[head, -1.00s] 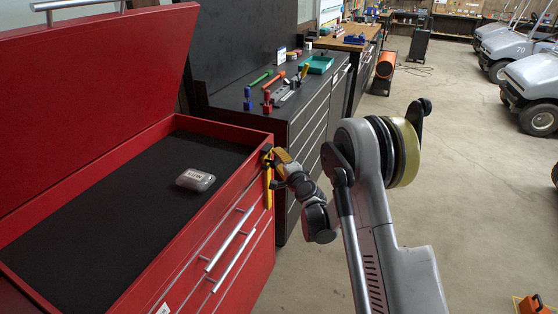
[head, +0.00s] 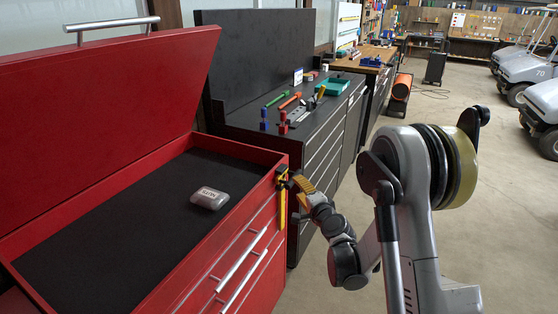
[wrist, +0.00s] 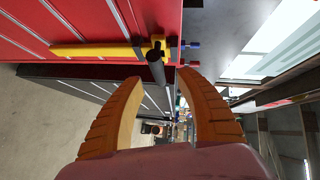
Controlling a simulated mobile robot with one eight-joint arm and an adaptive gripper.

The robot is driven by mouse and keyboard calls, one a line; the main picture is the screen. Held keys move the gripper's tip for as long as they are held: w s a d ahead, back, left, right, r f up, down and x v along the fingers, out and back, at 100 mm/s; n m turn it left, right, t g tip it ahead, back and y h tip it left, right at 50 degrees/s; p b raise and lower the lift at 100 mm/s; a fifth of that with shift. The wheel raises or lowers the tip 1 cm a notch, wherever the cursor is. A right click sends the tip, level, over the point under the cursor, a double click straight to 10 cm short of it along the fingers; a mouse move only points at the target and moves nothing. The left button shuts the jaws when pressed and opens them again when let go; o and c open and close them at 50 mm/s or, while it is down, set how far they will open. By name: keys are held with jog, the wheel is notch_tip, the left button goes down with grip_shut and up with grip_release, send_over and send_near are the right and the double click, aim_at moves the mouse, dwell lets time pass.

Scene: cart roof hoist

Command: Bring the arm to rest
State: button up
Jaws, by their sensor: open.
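My gripper (head: 296,186) is at the right front corner of the red tool chest (head: 279,160), just outside its wall. In the wrist view my gripper (wrist: 160,100) has its two orange fingers spread apart, with nothing held between them. A yellow bar-shaped tool (head: 283,205) hangs upright on the chest's corner, close to the fingers. The wrist view shows the yellow tool (wrist: 95,50) with a dark round end (wrist: 156,68) beyond the fingertips. It cannot be told whether a finger touches it. My arm reaches in from the right.
The chest lid (head: 110,110) stands open. A grey labelled block (head: 210,198) lies on the black liner. A dark cabinet (head: 322,140) behind holds several small tools and a teal tray (head: 333,86). Carts (head: 538,105) stand at the right. The concrete floor (head: 500,220) there is clear.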

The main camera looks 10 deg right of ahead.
jog(key=s+a+r+n+g+y, duration=0.1)
jog(key=s+a+r+n+g, duration=0.2)
jog(key=s+r, duration=0.4)
jog(key=s+a+r+n+g, duration=0.2)
jog(key=s+r+n, duration=0.25)
jog(key=s, duration=0.35)
jog(key=s+d+f+n+g+h, duration=0.1)
jog(key=s+d+n+g, duration=0.1)
jog(key=s, duration=1)
jog(key=s+d+f+n+g+h, duration=0.1)
jog(key=s+n, duration=0.3)
jog(key=s, duration=0.8)
jog(key=shift+s+d+f+g+h, duration=0.15)
jog(key=shift+d+f+g+h, duration=0.3)
jog(key=shift+d+h, duration=0.35)
jog(key=shift+r+n, duration=0.1)
jog(key=shift+n, duration=0.15)
